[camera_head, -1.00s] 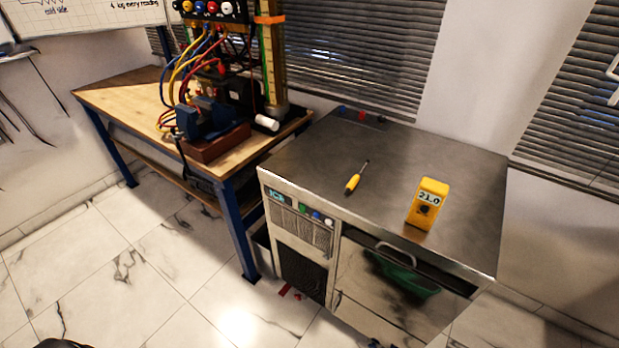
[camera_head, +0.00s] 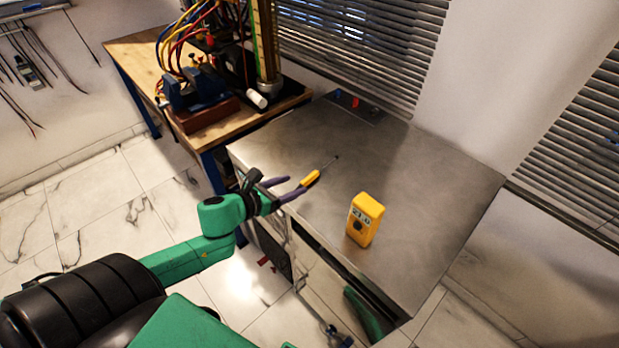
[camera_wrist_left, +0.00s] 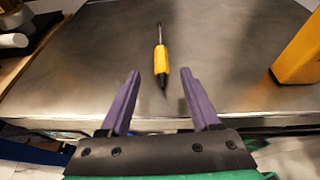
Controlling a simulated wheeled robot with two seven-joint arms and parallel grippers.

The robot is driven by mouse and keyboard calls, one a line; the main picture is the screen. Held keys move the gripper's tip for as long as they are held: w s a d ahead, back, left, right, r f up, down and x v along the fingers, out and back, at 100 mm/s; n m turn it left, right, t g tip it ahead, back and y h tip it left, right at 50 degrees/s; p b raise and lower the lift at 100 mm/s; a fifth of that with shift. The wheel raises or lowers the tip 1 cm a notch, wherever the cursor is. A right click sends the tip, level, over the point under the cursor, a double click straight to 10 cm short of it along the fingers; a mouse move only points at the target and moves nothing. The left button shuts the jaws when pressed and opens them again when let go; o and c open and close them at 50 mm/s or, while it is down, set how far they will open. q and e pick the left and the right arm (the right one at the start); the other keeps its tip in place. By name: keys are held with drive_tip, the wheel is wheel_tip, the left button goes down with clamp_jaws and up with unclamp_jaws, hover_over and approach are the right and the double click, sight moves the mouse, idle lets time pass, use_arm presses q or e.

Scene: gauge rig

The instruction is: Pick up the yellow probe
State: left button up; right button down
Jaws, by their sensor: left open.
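The yellow probe (camera_head: 311,177) lies on the steel cabinet top near its front-left edge. It has a yellow handle and a thin metal shaft pointing away from me. In the left wrist view the probe (camera_wrist_left: 160,60) lies ahead, with its dark handle end between the fingertips in the picture. My left gripper (camera_head: 296,184) is open, with purple fingers at the handle end; it also shows in the wrist view (camera_wrist_left: 160,78). I cannot tell its exact height above the top. No contact is visible. My right gripper is out of view.
A yellow meter (camera_head: 367,218) stands upright to the right of the probe; it also shows in the wrist view (camera_wrist_left: 299,52). The steel cabinet top (camera_head: 440,190) is otherwise mostly clear. A wooden bench (camera_head: 135,50) with a vise (camera_head: 195,90) and cables stands at the left.

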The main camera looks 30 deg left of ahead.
sight(306, 180)
use_arm(q)
drive_tip(key=shift+w+d+f, duration=0.1)
drive_tip(key=shift+w+d, duration=0.2)
drive_tip(key=shift+w, duration=0.2)
drive_tip(key=shift+w+d, duration=0.15)
drive_tip(key=shift+w, duration=0.15)
drive_tip(key=p+x, duration=0.1)
drive_tip(key=x, duration=0.3)
drive_tip(key=shift+w+f, duration=0.2)
drive_tip(key=shift+w, duration=0.1)
drive_tip(key=shift+s, duration=0.1)
clamp_jaws()
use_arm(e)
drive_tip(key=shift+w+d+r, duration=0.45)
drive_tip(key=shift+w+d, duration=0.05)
